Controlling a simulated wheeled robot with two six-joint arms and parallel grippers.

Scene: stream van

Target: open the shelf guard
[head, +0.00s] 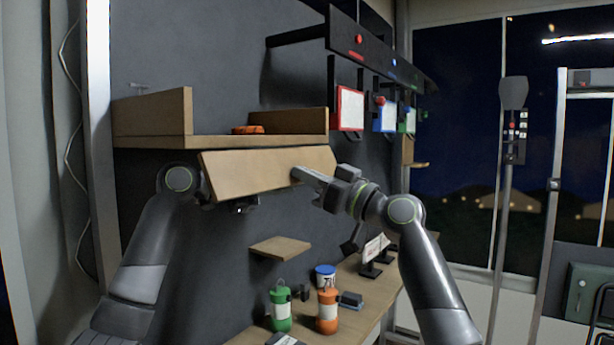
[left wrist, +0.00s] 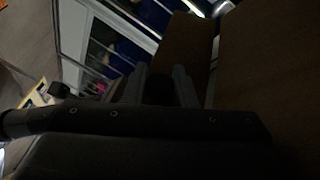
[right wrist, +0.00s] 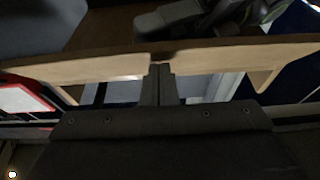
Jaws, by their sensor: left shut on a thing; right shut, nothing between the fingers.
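The shelf guard (head: 265,172) is a light wooden board hanging tilted outward below the front edge of the wall shelf (head: 225,141). My left gripper (head: 242,205) is at the guard's underside, largely hidden behind it in the head view. In the dark left wrist view its fingers (left wrist: 168,85) are by a brown board, shut on the guard. My right gripper (head: 302,175) is shut and empty, its tips at the guard's front face toward the right end. In the right wrist view the closed fingertips (right wrist: 160,72) meet the guard's edge (right wrist: 85,68).
An orange item (head: 248,129) lies on the shelf. Below are a small wooden ledge (head: 280,247) and a counter with a green bottle (head: 280,308) and an orange bottle (head: 327,311). Framed panels (head: 350,108) hang on the wall to the right.

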